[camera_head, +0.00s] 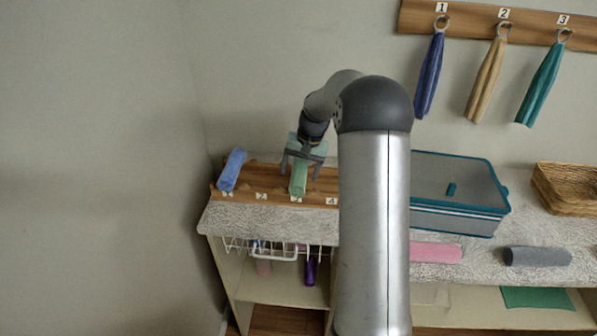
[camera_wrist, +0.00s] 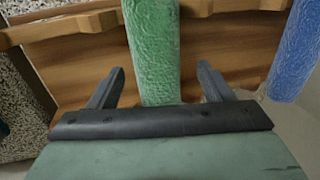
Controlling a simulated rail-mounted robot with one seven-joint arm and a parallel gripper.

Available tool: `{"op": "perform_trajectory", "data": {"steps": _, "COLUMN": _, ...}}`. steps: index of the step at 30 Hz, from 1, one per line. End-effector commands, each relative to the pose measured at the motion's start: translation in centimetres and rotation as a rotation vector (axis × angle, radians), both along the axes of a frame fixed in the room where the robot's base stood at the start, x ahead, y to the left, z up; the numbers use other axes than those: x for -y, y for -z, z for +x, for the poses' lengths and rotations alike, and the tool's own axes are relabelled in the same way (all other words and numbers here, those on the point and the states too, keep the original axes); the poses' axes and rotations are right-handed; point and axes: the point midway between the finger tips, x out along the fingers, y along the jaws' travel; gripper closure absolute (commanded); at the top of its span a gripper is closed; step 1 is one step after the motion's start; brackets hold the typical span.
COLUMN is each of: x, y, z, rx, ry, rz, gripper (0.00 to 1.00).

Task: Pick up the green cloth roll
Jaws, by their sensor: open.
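The green cloth roll (camera_head: 299,178) lies lengthwise on a wooden board (camera_head: 250,197) with numbered labels, on top of the shelf. My gripper (camera_head: 303,172) is over the roll, with its two fingers apart on either side of it. In the wrist view the green roll (camera_wrist: 154,55) runs between the open fingers of my gripper (camera_wrist: 160,90). I cannot tell whether the fingers touch it. The far end of the roll is partly hidden by my gripper in the head view.
A blue roll (camera_head: 231,170) lies to the left on the same board. A teal-edged bin (camera_head: 460,225) stands right of my arm. A pink roll (camera_head: 435,253) and a grey roll (camera_head: 538,257) lie near the shelf's front. A wicker basket (camera_head: 565,188) is at far right.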

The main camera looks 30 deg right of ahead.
Motion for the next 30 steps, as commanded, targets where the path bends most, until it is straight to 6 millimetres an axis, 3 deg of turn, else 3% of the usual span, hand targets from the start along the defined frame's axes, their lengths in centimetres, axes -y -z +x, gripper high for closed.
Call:
{"op": "perform_trajectory", "data": {"steps": 7, "x": -0.1, "y": 0.3, "z": 0.0, "rx": 0.001, "ry": 0.000, "rz": -0.001, "gripper": 0.27}}
{"op": "perform_trajectory", "data": {"steps": 8, "x": -0.1, "y": 0.3, "z": 0.0, "rx": 0.001, "ry": 0.000, "rz": -0.001, "gripper": 0.32}}
{"op": "perform_trajectory", "data": {"steps": 12, "x": -0.1, "y": 0.3, "z": 0.0, "rx": 0.001, "ry": 0.000, "rz": -0.001, "gripper": 0.71}}
{"op": "perform_trajectory", "data": {"steps": 13, "x": -0.1, "y": 0.3, "z": 0.0, "rx": 0.001, "ry": 0.000, "rz": -0.001, "gripper": 0.76}}
{"op": "perform_trajectory", "data": {"steps": 23, "x": -0.1, "y": 0.0, "z": 0.1, "rx": 0.001, "ry": -0.001, "rz": -0.001, "gripper": 0.76}}
{"op": "perform_trajectory", "data": {"steps": 30, "x": 0.0, "y": -2.2, "z": 0.1, "rx": 0.004, "ry": -0.001, "rz": -0.002, "gripper": 0.76}}
